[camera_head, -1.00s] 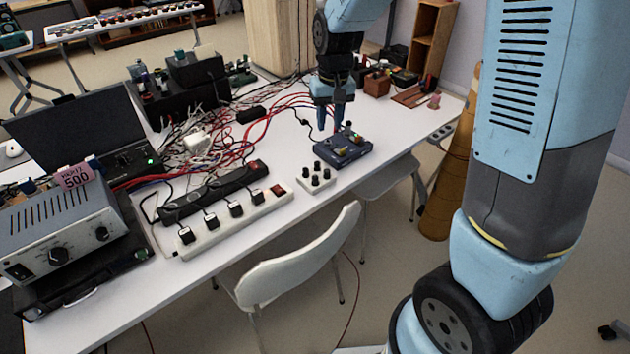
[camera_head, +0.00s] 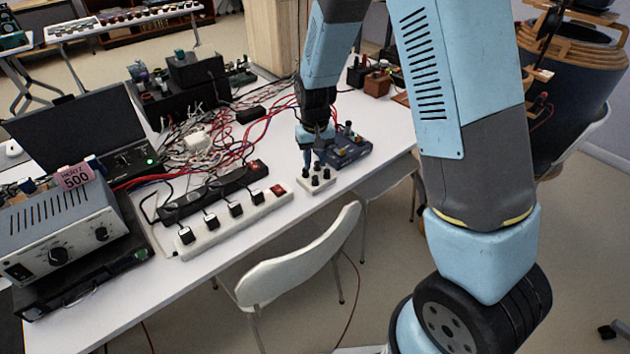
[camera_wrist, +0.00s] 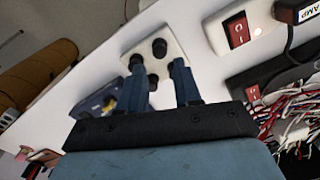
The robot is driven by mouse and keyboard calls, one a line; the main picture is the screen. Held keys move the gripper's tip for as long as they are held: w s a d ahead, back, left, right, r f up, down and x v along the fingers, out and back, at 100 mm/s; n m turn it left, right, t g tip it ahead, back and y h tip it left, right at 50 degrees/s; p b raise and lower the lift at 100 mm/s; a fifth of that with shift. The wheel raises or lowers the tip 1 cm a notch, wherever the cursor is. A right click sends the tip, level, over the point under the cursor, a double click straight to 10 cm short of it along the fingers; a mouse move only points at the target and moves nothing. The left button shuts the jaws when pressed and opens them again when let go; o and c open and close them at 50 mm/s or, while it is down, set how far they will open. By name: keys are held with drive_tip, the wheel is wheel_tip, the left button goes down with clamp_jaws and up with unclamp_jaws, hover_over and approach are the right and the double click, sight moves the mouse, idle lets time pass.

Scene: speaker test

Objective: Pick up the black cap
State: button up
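Several black caps stand upright on a small white block on the table; one black cap (camera_head: 326,174) shows at the block's right side. In the wrist view a black cap (camera_wrist: 159,47) is beyond the fingertips, with others near the left finger and between the fingers. The white block (camera_wrist: 178,68) lies under them. My gripper (camera_head: 308,158) points down over the far left part of the block. In the wrist view my gripper (camera_wrist: 159,68) is open, its two blue fingers apart. I cannot tell whether a finger touches a cap.
A dark blue device (camera_head: 346,150) stands close behind the block, to the right. A white power strip (camera_head: 232,222) with a red switch lies to the left. Tangled red and white cables (camera_head: 205,140) lie behind. A white chair (camera_head: 298,262) stands at the table's front edge.

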sight(315, 177)
drive_tip(key=shift+f, duration=2.8)
drive_tip(key=shift+s, duration=0.1)
clamp_jaws()
